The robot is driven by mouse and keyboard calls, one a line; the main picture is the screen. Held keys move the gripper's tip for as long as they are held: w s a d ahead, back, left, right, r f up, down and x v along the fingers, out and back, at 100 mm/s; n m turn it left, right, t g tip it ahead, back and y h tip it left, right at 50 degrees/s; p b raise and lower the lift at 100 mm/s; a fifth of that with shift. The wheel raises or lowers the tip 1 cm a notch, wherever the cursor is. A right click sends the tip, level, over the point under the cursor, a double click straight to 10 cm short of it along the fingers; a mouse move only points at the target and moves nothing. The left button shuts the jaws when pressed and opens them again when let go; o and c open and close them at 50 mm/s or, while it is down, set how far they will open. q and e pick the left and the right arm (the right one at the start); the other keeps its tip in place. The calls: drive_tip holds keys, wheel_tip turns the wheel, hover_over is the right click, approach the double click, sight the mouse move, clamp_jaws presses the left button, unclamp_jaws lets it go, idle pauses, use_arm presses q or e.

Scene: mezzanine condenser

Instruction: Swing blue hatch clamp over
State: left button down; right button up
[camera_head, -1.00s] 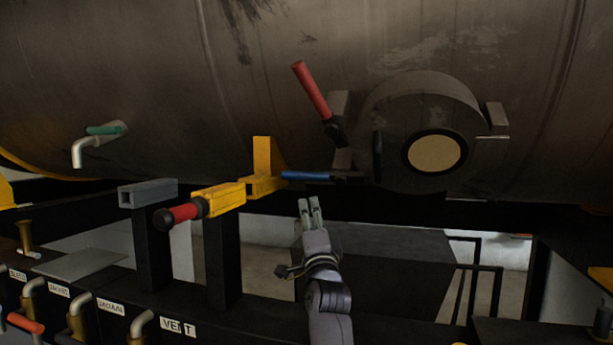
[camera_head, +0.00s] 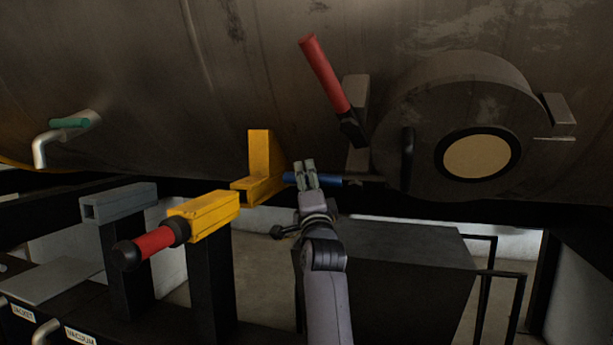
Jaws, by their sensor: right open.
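The blue hatch clamp handle (camera_head: 329,181) lies about level below and left of the round hatch (camera_head: 473,135) on the tank. Its right end meets a dark pivot block under the hatch's left edge. My right gripper (camera_head: 305,172) is open at the left part of the blue handle, with its fingers overlapping it in the picture. The fingers hide part of the handle, and I cannot tell whether they touch it. A red clamp handle (camera_head: 325,73) tilts up to the left, above the blue one. My left gripper is not in view.
A yellow bracket (camera_head: 261,165) sits just left of the blue handle. A yellow block (camera_head: 203,217) with a red grip (camera_head: 154,243) and a grey block (camera_head: 118,202) stand on posts at the lower left. A green-handled tap (camera_head: 69,123) is at far left. A dark box (camera_head: 410,265) stands below.

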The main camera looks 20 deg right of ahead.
drive_tip(key=shift+s+r, duration=0.2)
drive_tip(key=shift+s, duration=0.05)
drive_tip(key=shift+s+a+r, duration=0.1)
drive_tip(key=shift+s+r, duration=0.05)
drive_tip(key=shift+s, duration=0.2)
drive_tip(key=shift+c, duration=0.4)
drive_tip(key=shift+w+d, duration=0.2)
drive_tip(key=c, duration=0.5)
clamp_jaws()
